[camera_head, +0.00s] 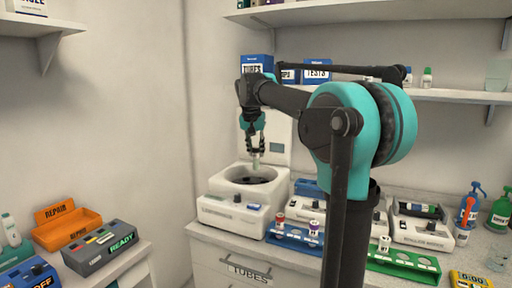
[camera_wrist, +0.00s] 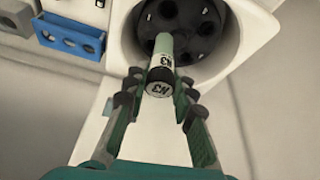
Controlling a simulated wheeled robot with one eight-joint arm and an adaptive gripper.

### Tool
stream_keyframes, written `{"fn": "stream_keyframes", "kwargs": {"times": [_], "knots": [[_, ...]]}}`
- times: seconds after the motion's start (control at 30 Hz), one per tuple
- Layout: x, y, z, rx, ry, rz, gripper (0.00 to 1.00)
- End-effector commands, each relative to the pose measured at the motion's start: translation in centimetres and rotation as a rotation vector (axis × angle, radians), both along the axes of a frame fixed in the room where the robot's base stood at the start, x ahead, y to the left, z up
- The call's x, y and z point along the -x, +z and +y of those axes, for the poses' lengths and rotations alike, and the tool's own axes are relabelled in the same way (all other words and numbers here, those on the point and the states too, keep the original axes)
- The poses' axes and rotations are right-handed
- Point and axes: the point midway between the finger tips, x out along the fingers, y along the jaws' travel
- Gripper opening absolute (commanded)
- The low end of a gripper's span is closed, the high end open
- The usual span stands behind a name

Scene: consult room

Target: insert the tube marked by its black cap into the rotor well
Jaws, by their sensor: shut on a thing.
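My gripper (camera_head: 255,145) is shut on a tube (camera_head: 256,162) and holds it above the open white centrifuge (camera_head: 226,209). In the wrist view the gripper (camera_wrist: 158,82) has its fingers on both sides of the tube (camera_wrist: 164,46). The dark rotor (camera_wrist: 203,50) has several round wells and sits in the bowl. The rotor (camera_head: 251,180) also shows in the head view. The tube's lower end overlaps the rotor's edge in the wrist view; I cannot tell whether it touches.
A blue rack (camera_head: 296,238) with red-capped and purple-capped tubes stands right of the centrifuge. A green rack (camera_head: 418,267) and other bench devices (camera_head: 422,231) are farther right. The raised lid (camera_head: 277,148) stands behind the bowl. A shelf (camera_head: 450,96) runs above the bench.

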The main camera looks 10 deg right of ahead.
Motion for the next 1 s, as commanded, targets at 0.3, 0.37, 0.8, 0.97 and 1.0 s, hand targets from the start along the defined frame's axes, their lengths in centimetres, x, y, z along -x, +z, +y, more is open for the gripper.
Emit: {"fn": "stream_keyframes", "kwargs": {"times": [0.3, 0.37, 0.8, 0.97, 1.0], "knots": [[0.0, -3.1, 0.0, 0.0, 0.0, 0.0, 0.05], [0.0, -3.9, 0.0, 0.0, 0.0, 0.0, 0.05], [-0.1, -6.4, 0.0, 0.0, 0.0, 0.0, 0.05], [-0.1, -7.3, 0.0, 0.0, 0.0, 0.0, 0.05], [0.0, -7.5, 0.0, 0.0, 0.0, 0.0, 0.05]]}}
